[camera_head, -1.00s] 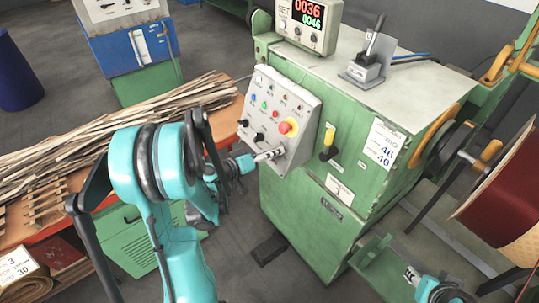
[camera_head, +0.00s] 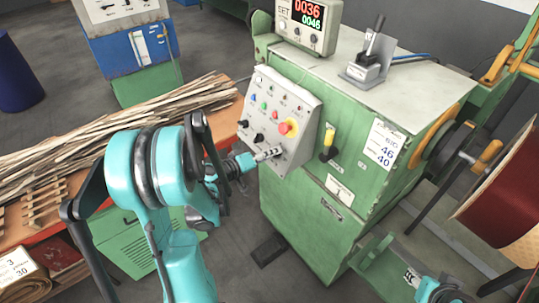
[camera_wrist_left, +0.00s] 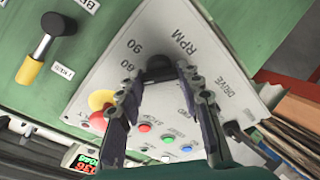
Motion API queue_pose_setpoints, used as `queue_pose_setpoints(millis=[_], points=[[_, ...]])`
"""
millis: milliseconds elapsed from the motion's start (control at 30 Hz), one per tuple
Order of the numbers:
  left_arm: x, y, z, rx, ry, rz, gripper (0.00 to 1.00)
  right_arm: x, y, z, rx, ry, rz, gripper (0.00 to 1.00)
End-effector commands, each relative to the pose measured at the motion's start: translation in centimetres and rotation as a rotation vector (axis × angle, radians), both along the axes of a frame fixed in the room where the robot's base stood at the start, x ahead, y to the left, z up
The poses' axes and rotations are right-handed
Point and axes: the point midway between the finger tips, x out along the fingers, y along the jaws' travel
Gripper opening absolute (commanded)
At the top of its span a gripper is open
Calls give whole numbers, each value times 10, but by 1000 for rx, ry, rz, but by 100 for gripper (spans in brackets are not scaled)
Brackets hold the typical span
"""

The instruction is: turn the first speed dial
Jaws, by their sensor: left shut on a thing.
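A white control panel (camera_head: 282,110) slopes on the front of the green machine. My left gripper (camera_head: 272,152) is at the panel's lower edge, its fingers reaching the panel. In the left wrist view, the fingers (camera_wrist_left: 160,82) are shut on a black dial (camera_wrist_left: 160,66), one on each side. The printed marks 60, 90 and RPM stand around this dial. Its pointer is hidden.
A red and yellow stop button (camera_head: 287,127) is close above the held dial. A yellow-handled lever (camera_head: 328,144) juts out to the right. A table of wooden strips (camera_head: 120,120) is at the left.

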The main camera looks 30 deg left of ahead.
Motion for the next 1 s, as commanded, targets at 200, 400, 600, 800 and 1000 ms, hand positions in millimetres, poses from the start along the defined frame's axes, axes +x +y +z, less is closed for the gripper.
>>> queue_pose_setpoints(millis=[200, 400, 600, 800, 1000], points=[[0, 0, -1, -159, 66, 70, 7, 0, 0, -3, 0, 0, 0, 40], [0, 0, 0, -299, 125, 132, 7, 0, 0, -4, 0, 0, 0, 40], [0, 1, 0, -412, 170, 181, 7, 0, 0, -4, 0, 0, 0, 40], [0, 1, -1, -482, 200, 212, 7, 0, 0, -5, 0, 0, 0, 40], [0, 1, 0, -515, 213, 226, 7, 0, 0, -5, 0, 0, 0, 40]])
